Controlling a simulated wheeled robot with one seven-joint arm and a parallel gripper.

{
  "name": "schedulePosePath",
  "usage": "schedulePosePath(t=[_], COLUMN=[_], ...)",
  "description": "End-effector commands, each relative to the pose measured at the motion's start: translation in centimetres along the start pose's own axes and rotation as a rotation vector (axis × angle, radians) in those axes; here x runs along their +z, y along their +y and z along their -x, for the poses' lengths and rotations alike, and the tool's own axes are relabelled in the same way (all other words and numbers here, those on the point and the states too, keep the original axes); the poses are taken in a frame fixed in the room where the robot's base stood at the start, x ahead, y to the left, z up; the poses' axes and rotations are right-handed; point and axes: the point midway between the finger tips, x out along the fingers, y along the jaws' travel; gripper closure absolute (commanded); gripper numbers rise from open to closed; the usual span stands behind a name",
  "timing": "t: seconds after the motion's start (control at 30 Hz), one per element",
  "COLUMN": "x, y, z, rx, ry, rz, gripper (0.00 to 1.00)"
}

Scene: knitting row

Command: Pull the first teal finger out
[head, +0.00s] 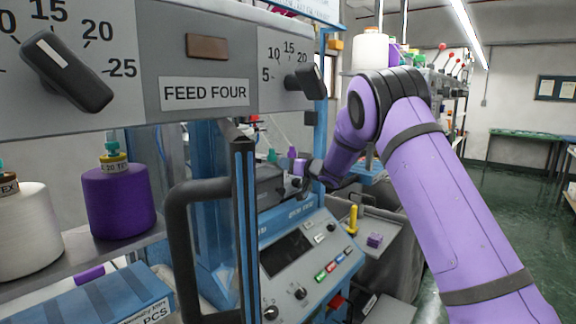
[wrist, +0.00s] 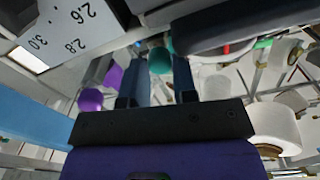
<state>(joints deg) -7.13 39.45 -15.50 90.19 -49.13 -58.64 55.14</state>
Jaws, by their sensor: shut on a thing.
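In the wrist view, a rounded teal finger (wrist: 160,61) sits between the tips of my gripper (wrist: 157,72). My gripper is shut on it, and only its rounded end shows clearly. What the finger is attached to is hidden beyond it. In the head view my purple arm reaches in from the right to the blue machine, and its wrist end is by the machine's grey head. The fingertips are too small and covered there to make out. A small teal spot (head: 272,156) shows near there; I cannot tell if it is the same finger.
A grey FEED FOUR panel (head: 205,93) with dials spans the upper left. A black bar and handle (head: 178,245) stand before the blue control console (head: 312,250). Purple (head: 119,200) and white (head: 27,230) yarn cones stand at left. White spools (wrist: 275,128) show in the wrist view.

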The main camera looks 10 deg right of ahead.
Motion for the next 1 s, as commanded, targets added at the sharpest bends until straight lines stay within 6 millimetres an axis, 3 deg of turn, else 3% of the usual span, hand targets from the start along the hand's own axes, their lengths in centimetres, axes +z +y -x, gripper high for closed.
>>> schedulePosePath(t=[0.13,0.37,0.63,0.67,0.73,1.0], x=[0.0,0.0,0.2,0.2,0.2,0.1], y=[0.1,0.0,0.0,0.0,0.0,0.0], z=[0.5,3.2,3.3,3.3,3.3,3.3], rx=[0.002,0.0,0.0,0.0,0.0,0.0], ry=[-0.001,-0.001,-0.004,-0.004,-0.003,-0.002], rz=[-0.002,-0.002,-0.001,-0.001,-0.001,-0.001], gripper=[1.0,1.0,1.0,0.67,0.51,0.48])
